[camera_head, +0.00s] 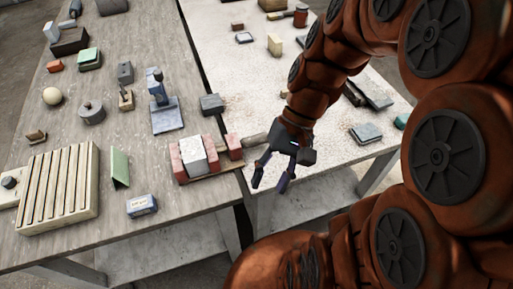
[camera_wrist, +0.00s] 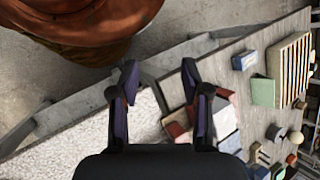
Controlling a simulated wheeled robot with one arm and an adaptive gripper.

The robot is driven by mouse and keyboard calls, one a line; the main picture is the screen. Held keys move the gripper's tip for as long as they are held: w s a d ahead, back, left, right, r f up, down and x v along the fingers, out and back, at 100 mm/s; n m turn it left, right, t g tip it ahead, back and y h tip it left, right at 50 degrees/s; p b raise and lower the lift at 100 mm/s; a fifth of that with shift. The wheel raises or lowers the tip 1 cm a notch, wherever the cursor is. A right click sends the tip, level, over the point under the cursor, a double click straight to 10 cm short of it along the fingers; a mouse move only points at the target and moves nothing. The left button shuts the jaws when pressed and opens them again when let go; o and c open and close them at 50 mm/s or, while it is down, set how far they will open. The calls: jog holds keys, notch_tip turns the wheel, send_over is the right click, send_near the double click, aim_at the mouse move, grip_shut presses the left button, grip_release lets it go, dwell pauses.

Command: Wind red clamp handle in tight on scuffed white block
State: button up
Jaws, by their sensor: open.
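The white block (camera_head: 193,154) sits between red pieces of a clamp at the near right edge of the grey wooden table. A red clamp piece (camera_head: 234,146) stands at its right, with a narrow gap visible; I cannot tell whether it is the handle. In the wrist view the white block (camera_wrist: 223,120) is partly hidden behind a finger, and a red piece (camera_wrist: 179,126) shows between the fingers. My gripper (camera_head: 270,181) is open and empty, right of the clamp and apart from it. Its fingers also show in the wrist view (camera_wrist: 158,84). Scuffs are too small to see.
A slatted wooden board (camera_head: 62,186), a green angled piece (camera_head: 119,167) and a small blue box (camera_head: 142,205) lie left of the clamp. A blue-grey stand (camera_head: 167,117) is behind. A speckled white table (camera_head: 330,105) adjoins on the right, with scattered blocks.

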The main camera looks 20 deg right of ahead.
jog(key=w+f+m+t+y+b, duration=0.1)
jog(key=w+f+m+y+b, duration=0.1)
jog(key=w+f+y+b, duration=0.35)
jog(key=m+t+y+b, duration=0.4)
jog(key=m+t+b, duration=0.1)
jog(key=t+b, duration=0.25)
send_near(259, 139)
jog(key=shift+w+a+f+g, duration=0.25)
jog(key=shift+w+a+f, duration=0.55)
jog(key=shift+a, duration=0.2)
jog(key=shift+w+a, duration=0.2)
jog(key=shift+a, duration=0.25)
jog(key=shift+x, duration=3.35)
jog(key=shift+f, duration=0.1)
